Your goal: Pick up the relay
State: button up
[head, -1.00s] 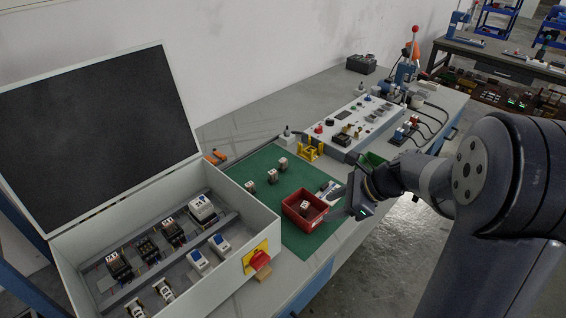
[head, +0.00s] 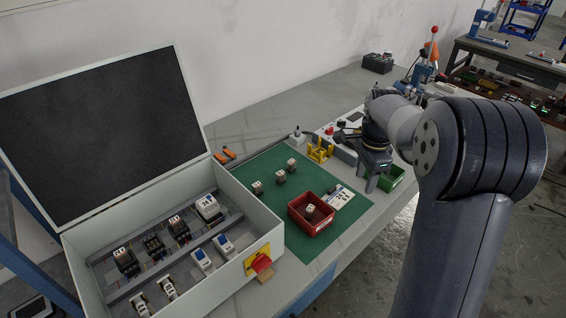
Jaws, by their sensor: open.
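Small relay-like blocks with pale tops stand on the green mat (head: 268,216): one at the left (head: 257,187), one in the middle (head: 280,176) and one farther back (head: 291,165). Another similar block (head: 310,210) sits inside the red bin (head: 318,229). I cannot tell which one is the relay meant. My gripper (head: 369,186) points down, open and empty, to the right of the red bin and beside the green bin (head: 391,180). It is apart from all the blocks.
An open control cabinet (head: 262,222) with several fitted devices and a red switch (head: 261,262) stands at the left. A yellow stand (head: 319,150) and a control panel (head: 346,150) are behind the mat.

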aim_at(291, 164)
jog(key=i+l+u, duration=0.25)
jog(key=u, duration=0.15)
jog(key=i+l+u, duration=0.25)
jog(key=u, duration=0.15)
jog(key=i+l+u, duration=0.2)
jog(key=l+u, duration=0.2)
jog(key=l, duration=0.1)
